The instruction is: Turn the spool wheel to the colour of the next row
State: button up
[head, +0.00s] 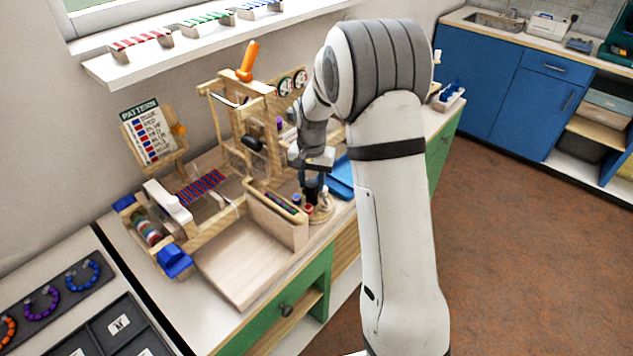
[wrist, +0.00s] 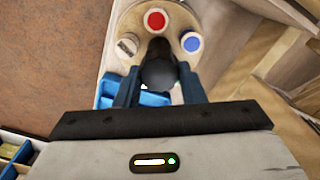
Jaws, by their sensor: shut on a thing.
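The spool wheel (wrist: 177,19) is a round wooden disc with coloured spools near its rim. In the wrist view a red spool (wrist: 155,20) is at the top middle, a blue one (wrist: 191,42) at the right and a whitish one (wrist: 127,46) at the left. My gripper (wrist: 157,75) is shut on the dark round knob (wrist: 158,66) in front of the spools. In the head view my gripper (head: 313,188) points down at the wheel (head: 321,211), which my arm partly hides. The pattern card (head: 148,130) shows rows of red and blue marks, too small to read.
A wooden loom (head: 205,212) with a red and blue beaded strip stands left of the wheel. A wooden tray (head: 275,220) is close beside my gripper. A blue tray (head: 341,178) lies behind the wheel. The bench's front edge is close.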

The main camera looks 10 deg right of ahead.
jog(key=n, duration=0.3)
jog(key=n+b, duration=0.1)
jog(key=shift+s+a+f+n, duration=0.2)
jog(key=shift+f+n, duration=0.05)
jog(key=shift+n, duration=0.05)
jog(key=shift+n+b, duration=0.5)
jog(key=shift+n, duration=1.4)
jog(key=shift+d, duration=0.1)
jog(key=o, duration=1)
jog(key=shift+r, duration=0.15)
jog(key=shift+r, duration=0.1)
